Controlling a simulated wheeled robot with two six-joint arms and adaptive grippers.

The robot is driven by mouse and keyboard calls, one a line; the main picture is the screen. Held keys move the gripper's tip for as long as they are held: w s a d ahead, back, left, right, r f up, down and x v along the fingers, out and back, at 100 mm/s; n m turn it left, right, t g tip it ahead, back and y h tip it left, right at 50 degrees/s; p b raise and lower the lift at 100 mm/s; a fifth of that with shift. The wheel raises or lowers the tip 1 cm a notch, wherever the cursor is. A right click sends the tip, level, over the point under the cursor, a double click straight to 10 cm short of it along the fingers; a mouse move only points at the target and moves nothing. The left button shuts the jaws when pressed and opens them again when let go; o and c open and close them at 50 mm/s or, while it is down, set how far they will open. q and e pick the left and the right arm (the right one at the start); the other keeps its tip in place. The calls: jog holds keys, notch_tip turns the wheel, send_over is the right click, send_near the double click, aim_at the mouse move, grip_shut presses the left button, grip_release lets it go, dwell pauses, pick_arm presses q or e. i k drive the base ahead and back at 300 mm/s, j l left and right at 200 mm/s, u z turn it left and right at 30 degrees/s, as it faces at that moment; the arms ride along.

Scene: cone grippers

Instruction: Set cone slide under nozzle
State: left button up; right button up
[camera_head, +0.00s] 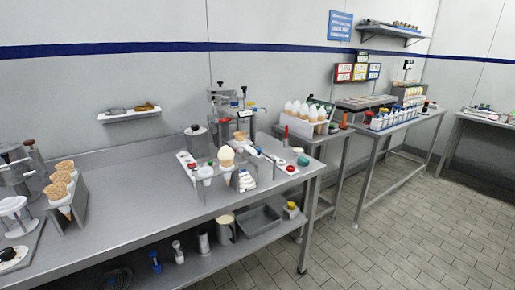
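A steel dispensing machine (222,107) stands at the back of the long steel table. Its nozzle is too small to make out. In front of it, a white slide-like holder (184,159) lies at an angle. A cone topped with a cream-coloured ball (226,156) stands upright at the holder's right. I cannot tell whether the holder is under the nozzle. Several empty cones (62,177) stand in a steel rack (73,212) at the left of the table. Neither of my grippers shows in this view.
The long steel table (135,195) is clear between the cone rack and the machine. A grey tray (258,220) and a jug (224,228) sit on its lower shelf. More tables with cones (305,112) and bottles (393,118) stand to the right. Tiled floor (400,225) lies open at the right.

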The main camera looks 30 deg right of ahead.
aim_at(247, 145)
jog(key=i+l+u, duration=0.15)
jog(key=l+u, duration=0.15)
jog(key=l, duration=0.75)
jog(key=l+u, duration=0.25)
jog(key=l, duration=0.85)
jog(key=i, duration=0.05)
